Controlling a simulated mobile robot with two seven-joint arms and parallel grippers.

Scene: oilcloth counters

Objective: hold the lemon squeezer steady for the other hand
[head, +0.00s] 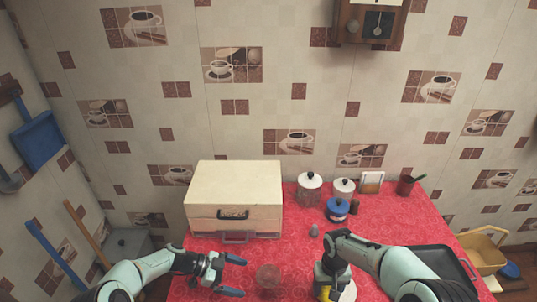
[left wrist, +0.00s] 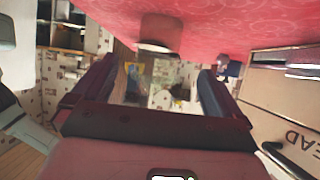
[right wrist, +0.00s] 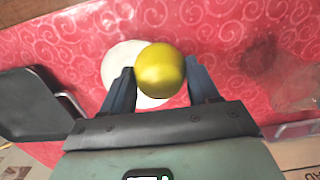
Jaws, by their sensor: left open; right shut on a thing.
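A see-through, pinkish round dish (head: 268,275), which looks like the lemon squeezer, stands on the red counter. It also shows in the left wrist view (left wrist: 160,35) and, faintly, at the right edge of the right wrist view (right wrist: 296,90). My left gripper (head: 233,275) is open and empty to the left of it, fingers pointing at it, with a gap between. My right gripper (head: 334,282) is shut on a yellow round lemon (right wrist: 160,70), to the right of the dish. A white round plate (right wrist: 118,62) shows below the lemon; whether they touch is unclear.
A cream bread box (head: 235,180) stands behind my left gripper. White-lidded jars (head: 309,190), a blue-lidded pot (head: 338,209) and a small grey object (head: 314,230) stand further back. A black tray (head: 440,262) lies at the right. Counter around the dish is clear.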

